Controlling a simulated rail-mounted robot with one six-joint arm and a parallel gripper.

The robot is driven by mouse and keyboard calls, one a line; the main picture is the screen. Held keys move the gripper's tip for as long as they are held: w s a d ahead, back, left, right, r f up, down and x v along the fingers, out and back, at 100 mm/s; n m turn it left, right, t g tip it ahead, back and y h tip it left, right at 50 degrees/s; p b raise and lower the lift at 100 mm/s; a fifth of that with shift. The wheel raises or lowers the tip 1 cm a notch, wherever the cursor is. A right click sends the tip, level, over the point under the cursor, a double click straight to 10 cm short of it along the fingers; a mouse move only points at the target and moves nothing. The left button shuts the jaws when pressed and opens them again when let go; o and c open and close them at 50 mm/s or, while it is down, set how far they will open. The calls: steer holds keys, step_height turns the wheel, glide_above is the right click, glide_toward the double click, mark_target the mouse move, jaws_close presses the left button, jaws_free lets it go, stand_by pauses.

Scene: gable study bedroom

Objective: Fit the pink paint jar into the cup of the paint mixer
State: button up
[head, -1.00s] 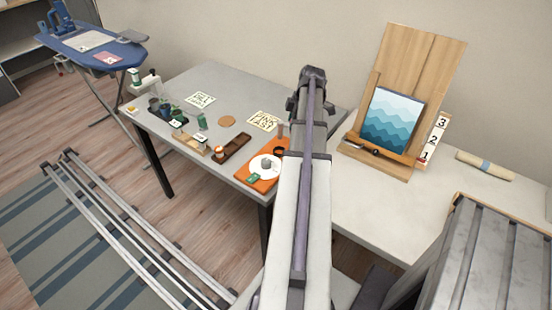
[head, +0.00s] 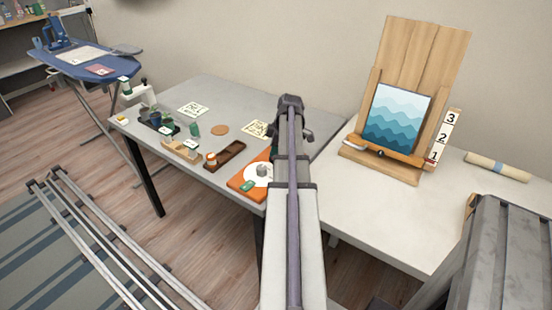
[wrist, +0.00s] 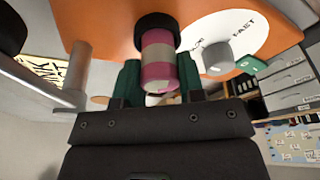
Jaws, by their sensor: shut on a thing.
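The pink paint jar (wrist: 158,70), banded pink and cream, is between the green fingers of my gripper (wrist: 160,80) in the wrist view. The jar's far end meets the black cup (wrist: 157,22) of the paint mixer; how deep it sits there, I cannot tell. The orange mixer (wrist: 110,25) has a white dial with a grey knob (wrist: 215,55) and a green switch (wrist: 250,65). In the head view the mixer (head: 236,186) is at the table's front edge, partly behind my arm. The arm hides the gripper, jar and cup there.
A grey post (wrist: 78,70) stands left of the jar in the wrist view. Left of the mixer in the head view are a brown tray (head: 225,156), a small jar (head: 210,160) and a wooden rack (head: 180,150). An easel (head: 420,75) stands on the right table.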

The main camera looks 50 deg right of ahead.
steer(key=shift+f, duration=0.6)
steer(key=o, duration=1)
steer(key=shift+r, duration=0.1)
steer(key=p+v, duration=1.2)
steer(key=shift+r, duration=0.1)
steer(key=shift+w, duration=0.1)
